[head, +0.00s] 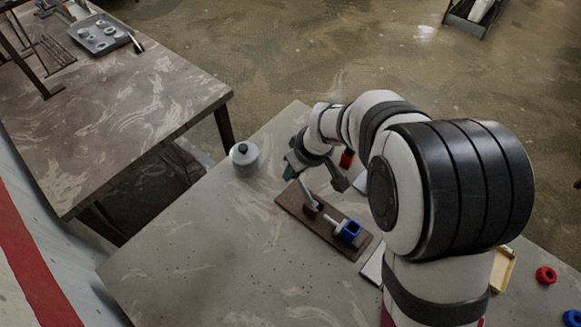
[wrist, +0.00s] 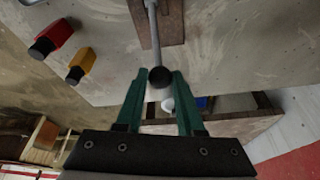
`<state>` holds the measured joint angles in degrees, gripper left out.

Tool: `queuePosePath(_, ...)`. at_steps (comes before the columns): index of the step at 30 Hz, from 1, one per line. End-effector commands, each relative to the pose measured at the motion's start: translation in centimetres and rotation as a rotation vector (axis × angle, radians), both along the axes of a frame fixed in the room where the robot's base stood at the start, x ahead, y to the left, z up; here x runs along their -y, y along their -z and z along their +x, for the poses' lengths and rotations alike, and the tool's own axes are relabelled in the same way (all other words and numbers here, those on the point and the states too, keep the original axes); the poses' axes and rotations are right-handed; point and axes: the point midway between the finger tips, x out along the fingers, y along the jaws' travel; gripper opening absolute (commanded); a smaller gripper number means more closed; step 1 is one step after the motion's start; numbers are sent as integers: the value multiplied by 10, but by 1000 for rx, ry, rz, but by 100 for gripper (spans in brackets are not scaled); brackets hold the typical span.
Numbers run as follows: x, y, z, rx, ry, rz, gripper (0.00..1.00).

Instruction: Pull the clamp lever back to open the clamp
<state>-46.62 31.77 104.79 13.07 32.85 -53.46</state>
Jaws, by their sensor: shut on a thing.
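The clamp stands on a brown wooden board (head: 356,247) on the grey table, with a blue block (head: 348,230) at its near end. Its grey lever (head: 308,193) rises towards my gripper in the head view. In the wrist view the lever rod (wrist: 154,30) ends in a black ball knob (wrist: 160,77). My gripper (wrist: 160,78) has its green fingers shut on this knob, one on each side. In the head view my gripper (head: 291,172) is at the far end of the board, its fingertips partly hidden.
A grey lidded canister (head: 244,158) stands left of my gripper. Red (wrist: 52,38) and yellow (wrist: 83,64) pieces lie beside the board in the wrist view. A yellowish tray (head: 503,270) and a red ring (head: 546,274) are at the right. The table's front left is clear.

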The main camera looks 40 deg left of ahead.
Motion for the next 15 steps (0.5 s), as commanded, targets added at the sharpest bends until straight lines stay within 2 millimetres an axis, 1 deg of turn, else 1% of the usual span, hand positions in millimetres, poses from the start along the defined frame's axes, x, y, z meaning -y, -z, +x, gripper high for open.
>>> queuePosePath(6, 12, -6, 1, 3, 4, 107, 0)
queuePosePath(15, 18, -9, 1, 1, 2, 175, 0)
